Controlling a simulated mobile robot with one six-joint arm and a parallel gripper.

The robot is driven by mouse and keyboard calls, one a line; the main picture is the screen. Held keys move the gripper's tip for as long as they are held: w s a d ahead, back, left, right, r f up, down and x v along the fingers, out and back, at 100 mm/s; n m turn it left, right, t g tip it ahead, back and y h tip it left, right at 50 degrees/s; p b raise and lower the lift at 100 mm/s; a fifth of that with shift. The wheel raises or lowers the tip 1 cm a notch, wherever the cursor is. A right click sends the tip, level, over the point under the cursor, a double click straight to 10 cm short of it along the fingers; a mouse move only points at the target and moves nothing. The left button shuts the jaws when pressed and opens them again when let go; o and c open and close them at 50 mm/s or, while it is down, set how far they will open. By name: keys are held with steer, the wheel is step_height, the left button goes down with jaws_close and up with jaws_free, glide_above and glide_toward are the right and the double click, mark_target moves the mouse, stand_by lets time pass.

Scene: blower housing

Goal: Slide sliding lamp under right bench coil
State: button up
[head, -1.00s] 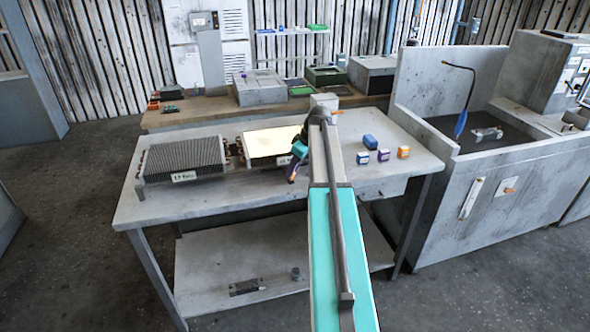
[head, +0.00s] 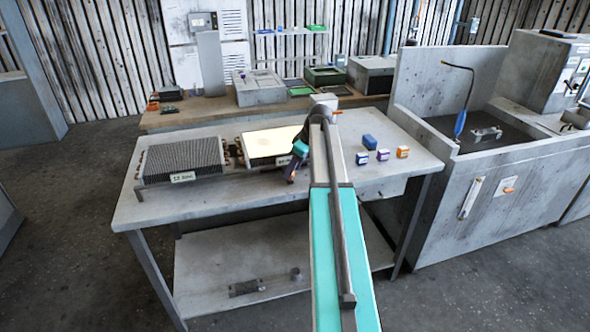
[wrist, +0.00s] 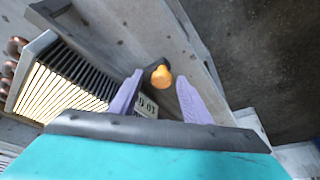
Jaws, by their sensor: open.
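The right bench coil (head: 270,142) sits on the workbench and glows pale yellow from light behind its fins. In the wrist view the coil (wrist: 60,88) is bright on its left part and dark on its right, with a label (wrist: 147,103) at its near edge. An orange knob (wrist: 162,77) on a dark mount is there too, apparently the sliding lamp's handle; the lamp's body is hidden. My gripper (wrist: 160,82) is open, its purple fingers on either side of the knob, with no clear contact. In the head view my gripper (head: 291,176) is at the coil's front right corner.
The left coil (head: 183,160) stands on the same bench. Several small blue, purple and orange boxes (head: 383,155) stand to the right of my arm. A grey sink unit (head: 470,190) is farther right. The bench front (head: 230,195) is clear.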

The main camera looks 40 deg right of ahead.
steer(key=b+v, duration=0.2)
steer(key=v, duration=1.1)
steer(key=shift+s+r+b, duration=0.15)
steer(key=shift+s+b, duration=0.1)
steer(key=shift+b, duration=0.15)
